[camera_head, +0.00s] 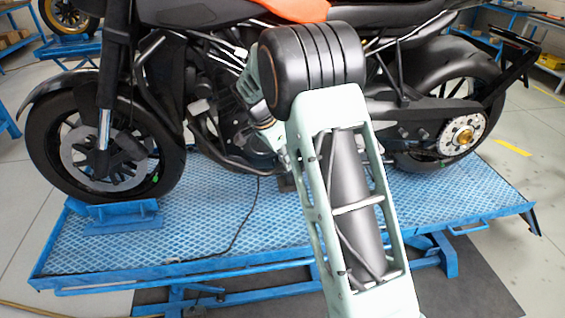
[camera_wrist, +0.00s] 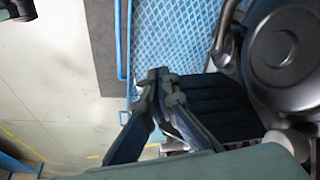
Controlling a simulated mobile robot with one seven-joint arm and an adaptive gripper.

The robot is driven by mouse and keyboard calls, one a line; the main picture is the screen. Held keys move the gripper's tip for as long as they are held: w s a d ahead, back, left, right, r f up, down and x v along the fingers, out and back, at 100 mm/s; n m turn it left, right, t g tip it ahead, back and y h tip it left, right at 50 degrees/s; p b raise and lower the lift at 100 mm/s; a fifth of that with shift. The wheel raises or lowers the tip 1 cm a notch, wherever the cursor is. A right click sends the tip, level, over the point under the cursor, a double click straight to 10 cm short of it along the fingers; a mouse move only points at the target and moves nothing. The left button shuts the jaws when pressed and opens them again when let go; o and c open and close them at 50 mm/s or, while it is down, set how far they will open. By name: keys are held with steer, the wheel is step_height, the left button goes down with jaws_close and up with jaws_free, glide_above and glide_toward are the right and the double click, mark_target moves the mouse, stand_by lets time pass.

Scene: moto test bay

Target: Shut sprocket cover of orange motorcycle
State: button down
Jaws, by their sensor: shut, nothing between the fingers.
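The orange motorcycle (camera_head: 180,75), black with an orange panel (camera_head: 300,10) on top, stands side-on across the head view. My arm hides the middle of its engine there, and I cannot make out the sprocket cover. In the wrist view a round dark engine casing (camera_wrist: 292,55) fills the right side. A dark ribbed panel (camera_wrist: 218,105) lies left of it, just behind my fingers; I cannot tell whether it is the sprocket cover. My gripper (camera_wrist: 158,76) is shut and empty, its tips left of the casing.
The motorcycle stands on a blue lift platform (camera_head: 190,245) with a raised edge. A blue wheel block (camera_head: 122,215) is by the front wheel (camera_head: 65,140). The rear wheel (camera_head: 425,75) and its sprocket (camera_head: 462,135) are at right. Open floor (camera_wrist: 45,95) shows left in the wrist view.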

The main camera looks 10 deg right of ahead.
stand_by(0.3)
steer(key=w+d+n+t+y, duration=0.1)
steer(key=w+d+n+y, duration=0.1)
steer(key=w+d+n, duration=0.2)
steer(key=w+d+n+t+y+p, duration=0.1)
steer(key=w+d+n, duration=0.3)
steer(key=d+n, duration=0.6)
steer(key=shift+w+d+t+y, duration=0.3)
steer(key=shift+d+y, duration=0.4)
steer(key=shift+d, duration=0.35)
steer(key=shift+s, duration=0.15)
